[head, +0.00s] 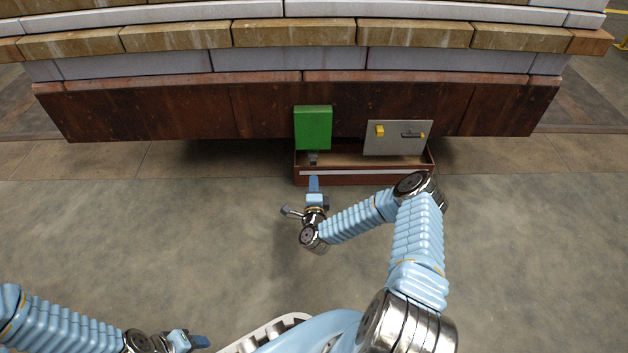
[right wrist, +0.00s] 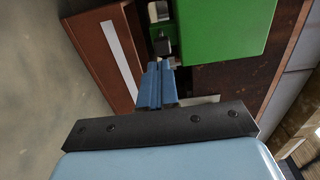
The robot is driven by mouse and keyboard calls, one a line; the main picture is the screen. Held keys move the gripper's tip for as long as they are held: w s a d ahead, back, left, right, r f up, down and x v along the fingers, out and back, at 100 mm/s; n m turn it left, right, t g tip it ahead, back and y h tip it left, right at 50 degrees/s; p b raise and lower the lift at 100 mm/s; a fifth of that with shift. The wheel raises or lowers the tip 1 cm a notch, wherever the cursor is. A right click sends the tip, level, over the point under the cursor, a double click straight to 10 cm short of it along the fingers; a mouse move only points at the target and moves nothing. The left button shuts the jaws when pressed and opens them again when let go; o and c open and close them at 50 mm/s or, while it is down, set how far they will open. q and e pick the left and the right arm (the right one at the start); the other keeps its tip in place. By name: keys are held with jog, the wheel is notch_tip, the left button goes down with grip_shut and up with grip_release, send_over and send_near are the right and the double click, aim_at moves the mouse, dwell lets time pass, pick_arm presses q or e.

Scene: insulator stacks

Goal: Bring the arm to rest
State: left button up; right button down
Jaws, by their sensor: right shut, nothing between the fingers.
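My right gripper (head: 314,184) is shut and empty, in front of the brown open box in the head view. In the right wrist view its blue fingers (right wrist: 158,86) are together, pointing toward a small dark grey piece by the green block. My right arm is bent, its elbow to the right of the gripper. My left gripper (head: 198,342) is low at the bottom left of the head view; its finger gap cannot be made out.
A brown box (head: 365,176) with a white stripe stands below the stacked layers (head: 180,108). A green block (head: 313,128) and a grey plate (head: 398,143) with a yellow block and a dark handle are at its back. The floor (head: 180,230) at left is clear.

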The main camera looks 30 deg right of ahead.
jog(key=p+v, duration=0.1)
jog(key=v, duration=0.7)
